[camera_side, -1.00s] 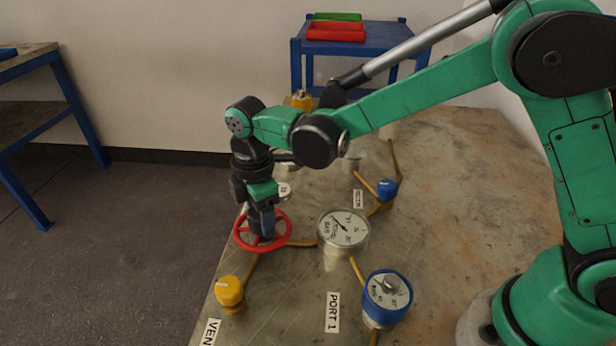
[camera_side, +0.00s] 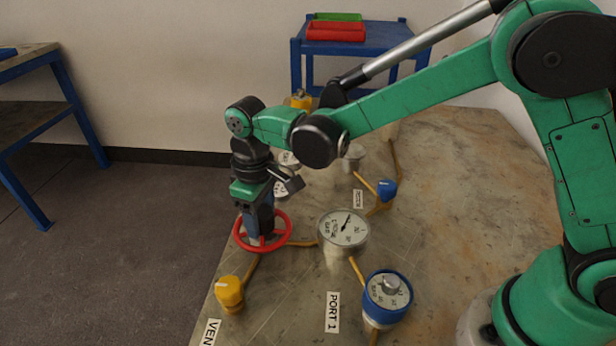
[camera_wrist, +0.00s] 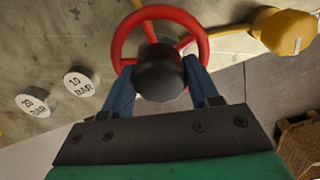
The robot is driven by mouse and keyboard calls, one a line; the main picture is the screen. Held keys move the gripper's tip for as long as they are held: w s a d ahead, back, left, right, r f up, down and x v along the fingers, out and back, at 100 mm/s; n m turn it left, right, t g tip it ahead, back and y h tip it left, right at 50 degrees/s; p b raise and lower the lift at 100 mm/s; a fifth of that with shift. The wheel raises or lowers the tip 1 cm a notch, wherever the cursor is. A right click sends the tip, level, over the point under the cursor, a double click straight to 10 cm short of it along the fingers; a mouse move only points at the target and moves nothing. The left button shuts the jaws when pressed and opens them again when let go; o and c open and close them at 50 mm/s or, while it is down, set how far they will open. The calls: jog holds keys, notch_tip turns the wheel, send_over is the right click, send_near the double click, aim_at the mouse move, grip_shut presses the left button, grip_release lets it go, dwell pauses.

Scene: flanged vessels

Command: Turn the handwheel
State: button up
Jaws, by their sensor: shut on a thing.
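The red handwheel (camera_side: 283,232) lies near the left edge of the table, below my gripper (camera_side: 262,236). In the wrist view the handwheel (camera_wrist: 203,35) shows its red rim, spokes and a black hub (camera_wrist: 160,70). My gripper also shows in the wrist view (camera_wrist: 158,82), with its two blue fingers on either side of the black hub, shut on it. The fingertips are partly hidden by the hub. A round dial gauge (camera_side: 343,230) stands just right of the handwheel, its needle pointing up and slightly right.
A yellow-capped fitting (camera_side: 229,291) stands in front of the handwheel. A blue-ringed gauge (camera_side: 387,296) stands front right, near the PORT 1 label (camera_side: 333,312). Discs marked 10 BAR (camera_wrist: 80,82) and 20 BAR (camera_wrist: 33,105) lie left in the wrist view.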

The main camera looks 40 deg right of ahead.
aim_at(261, 211)
jog(key=m, duration=0.5)
jog(key=shift+m, duration=0.3)
dwell(0.5)
jog(key=o, duration=1.3)
jog(key=shift+c, duration=0.2)
jog(key=shift+r, duration=0.1)
jog(key=shift+r, duration=2.75)
